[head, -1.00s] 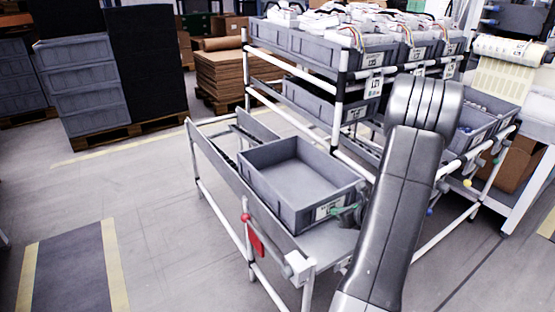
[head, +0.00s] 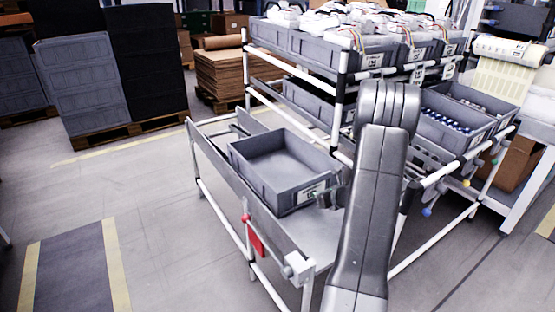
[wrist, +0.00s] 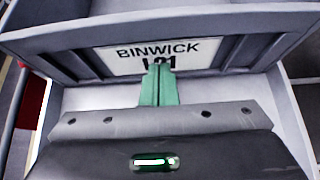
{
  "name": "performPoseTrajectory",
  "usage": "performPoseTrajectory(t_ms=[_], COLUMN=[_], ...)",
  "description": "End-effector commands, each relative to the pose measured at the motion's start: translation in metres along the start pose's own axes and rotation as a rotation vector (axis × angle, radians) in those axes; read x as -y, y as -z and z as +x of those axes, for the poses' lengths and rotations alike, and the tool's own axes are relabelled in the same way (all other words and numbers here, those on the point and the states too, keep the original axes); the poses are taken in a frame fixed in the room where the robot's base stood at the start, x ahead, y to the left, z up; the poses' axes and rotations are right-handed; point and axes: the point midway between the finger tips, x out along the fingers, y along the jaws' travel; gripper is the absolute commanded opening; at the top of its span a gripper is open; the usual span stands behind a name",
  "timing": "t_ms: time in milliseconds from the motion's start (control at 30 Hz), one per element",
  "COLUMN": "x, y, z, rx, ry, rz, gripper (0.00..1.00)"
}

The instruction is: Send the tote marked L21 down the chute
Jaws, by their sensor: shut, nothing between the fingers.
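The grey open tote (head: 262,186) is empty and sits on the chute (head: 300,232), a railed lane with a bare grey plate at its near end. In the wrist view, the front wall of the tote (wrist: 230,52) carries a white label reading BINWICK and L21, the code partly covered by my fingertips. My gripper (wrist: 158,75) has its green fingers together, pointing at the label, with nothing held. Whether the tips touch the wall I cannot tell. In the head view, my arm hides part of the gripper.
A rack (head: 340,100) with several grey bins stands behind and right of the chute. A red tag (head: 256,238) hangs on the chute's near side rail. Stacked grey crates (head: 82,85) stand on a pallet at the left. The floor left of the chute is clear.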

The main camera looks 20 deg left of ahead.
Motion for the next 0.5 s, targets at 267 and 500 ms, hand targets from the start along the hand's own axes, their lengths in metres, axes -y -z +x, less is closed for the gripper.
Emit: performPoseTrajectory(t_ms=[267,500], x=[-0.001,-0.001], y=[-0.017,-0.03], z=[0.024,0.043], rx=[0.0,-0.002], ry=[-0.002,-0.002], rz=[-0.002,-0.002], gripper=[0.0,0.0])
